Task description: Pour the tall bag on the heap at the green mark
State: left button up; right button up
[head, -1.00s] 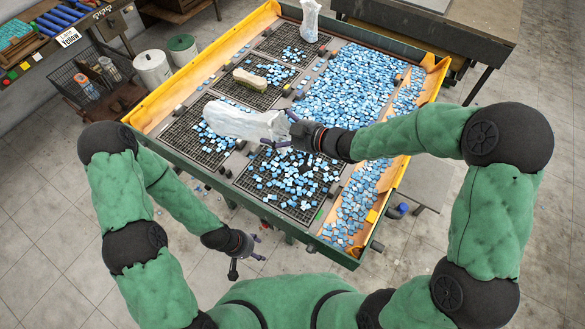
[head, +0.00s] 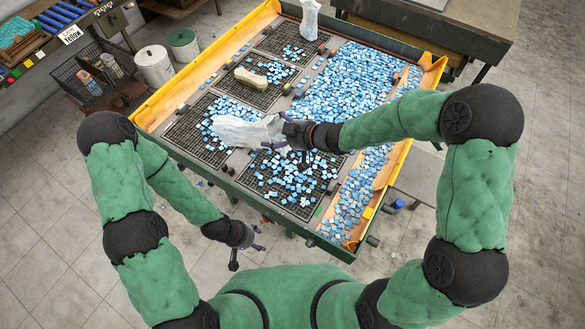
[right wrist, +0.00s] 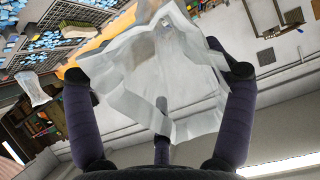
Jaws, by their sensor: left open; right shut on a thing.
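My right gripper (head: 290,132) is shut on a pale translucent bag (head: 240,131), held on its side above the left trays with its free end pointing left. In the right wrist view the bag (right wrist: 155,85) fills the space between the fingers; its contents are not clear. A second pale bag (head: 309,20) stands upright at the far end of the table. Blue and white tiles lie in a large spread (head: 350,85) at right and in smaller heaps on the dark grids, one (head: 290,175) at the near end. My left gripper (head: 250,254) is open and empty outside the near edge.
The table has a raised yellow wall (head: 200,62) on the left and a tile-filled chute on the right. Small dark blocks line the dividers. Bins (head: 153,66) and a wire basket stand beyond the left side.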

aim_at(277, 123)
notch_tip(277, 123, up, 5)
jog(key=p, duration=0.5)
dwell(0.5)
dwell(0.6)
